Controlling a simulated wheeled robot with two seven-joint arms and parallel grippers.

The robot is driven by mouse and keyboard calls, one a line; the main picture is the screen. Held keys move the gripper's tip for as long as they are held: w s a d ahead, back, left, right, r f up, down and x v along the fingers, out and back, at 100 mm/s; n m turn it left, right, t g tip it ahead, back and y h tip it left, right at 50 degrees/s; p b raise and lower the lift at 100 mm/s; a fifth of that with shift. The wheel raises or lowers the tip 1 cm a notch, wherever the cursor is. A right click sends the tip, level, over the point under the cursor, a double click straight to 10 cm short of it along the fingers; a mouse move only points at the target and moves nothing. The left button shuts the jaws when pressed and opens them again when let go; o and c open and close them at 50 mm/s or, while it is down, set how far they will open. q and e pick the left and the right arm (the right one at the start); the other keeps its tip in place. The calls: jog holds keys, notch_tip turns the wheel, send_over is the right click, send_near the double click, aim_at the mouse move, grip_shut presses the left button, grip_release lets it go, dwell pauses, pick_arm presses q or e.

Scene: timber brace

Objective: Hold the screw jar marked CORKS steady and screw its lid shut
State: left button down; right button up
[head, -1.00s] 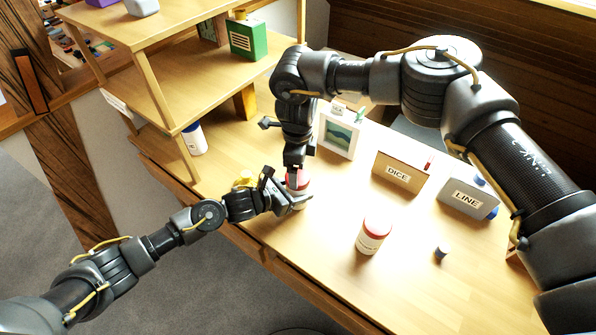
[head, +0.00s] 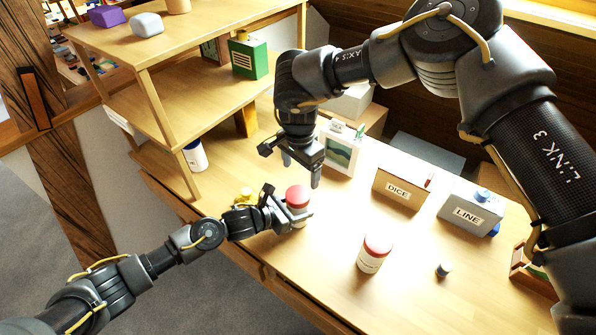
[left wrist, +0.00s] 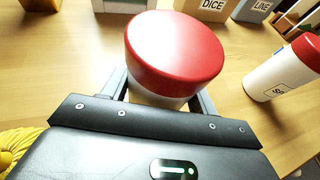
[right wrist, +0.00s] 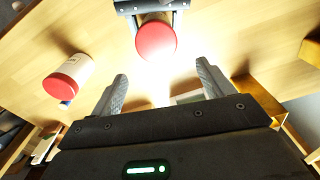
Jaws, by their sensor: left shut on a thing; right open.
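A white jar with a red lid stands upright on the table, and my left gripper (head: 290,217) is shut around its body. Its red lid (head: 297,196) sits on top and also shows in the left wrist view (left wrist: 175,52) and the right wrist view (right wrist: 156,40). The label on this jar is hidden by the gripper. My right gripper (head: 302,170) is open and empty, above and behind the jar, apart from the lid. Its two spread fingers show in the right wrist view (right wrist: 158,92). I cannot tell how tight the lid is.
A second red-lidded white jar (head: 374,254) stands to the right, its label unreadable. A small dark cap (head: 443,270) lies at right. A wooden shelf (head: 165,110) rises at left.

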aim_at(298, 194)
jog(key=shift+s+a+f+n+g, duration=0.1)
jog(key=shift+s+a+n+g, duration=0.25)
jog(key=shift+n, duration=0.65)
jog(key=shift+f, duration=0.1)
jog(key=shift+f, duration=3.9)
jog(key=c, duration=1)
jog(key=m, duration=0.6)
jog(key=shift+m, duration=0.3)
jog(key=m, duration=0.6)
jog(key=o, duration=1.1)
jog(key=shift+s, duration=0.1)
jog(key=shift+c, duration=0.2)
